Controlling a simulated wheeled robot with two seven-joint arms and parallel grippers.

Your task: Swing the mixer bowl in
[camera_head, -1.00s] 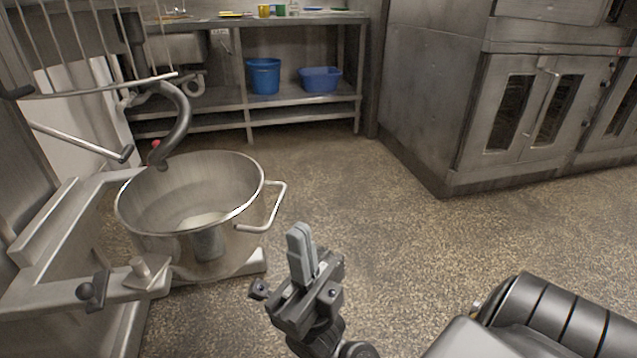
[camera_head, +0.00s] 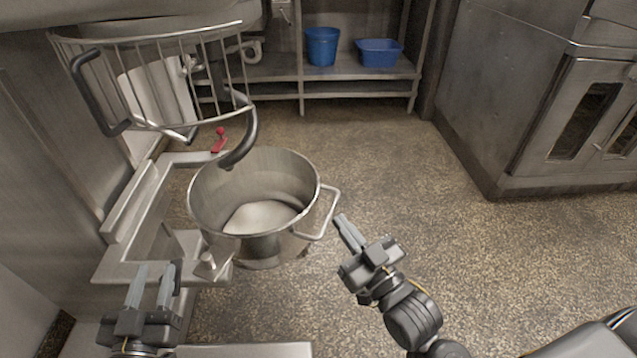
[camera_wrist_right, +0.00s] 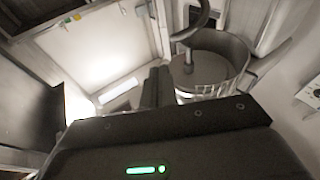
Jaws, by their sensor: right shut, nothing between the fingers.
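The steel mixer bowl (camera_head: 262,250) stands upright at the mixer's left-side support frame (camera_head: 135,215), with its wire handle (camera_head: 330,215) facing right. It also shows in the right wrist view (camera_wrist_right: 228,75). The dark curved mixer hook (camera_head: 246,140) hangs at the bowl's back-left rim. My right gripper (camera_head: 344,228) is shut and empty, its fingertips just right of the handle; whether they touch it I cannot tell. In the right wrist view, its fingers (camera_wrist_right: 156,86) point up beside the bowl. My left gripper (camera_head: 153,282) is open and empty, in front of the frame, left of the bowl.
The wire guard (camera_head: 160,75) hangs above the frame at upper left. A red-knobbed lever (camera_head: 220,138) is behind the bowl. A shelf holds a blue bucket (camera_head: 322,46) and blue tub (camera_head: 379,52). An oven (camera_head: 570,120) stands at right. The floor between is clear.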

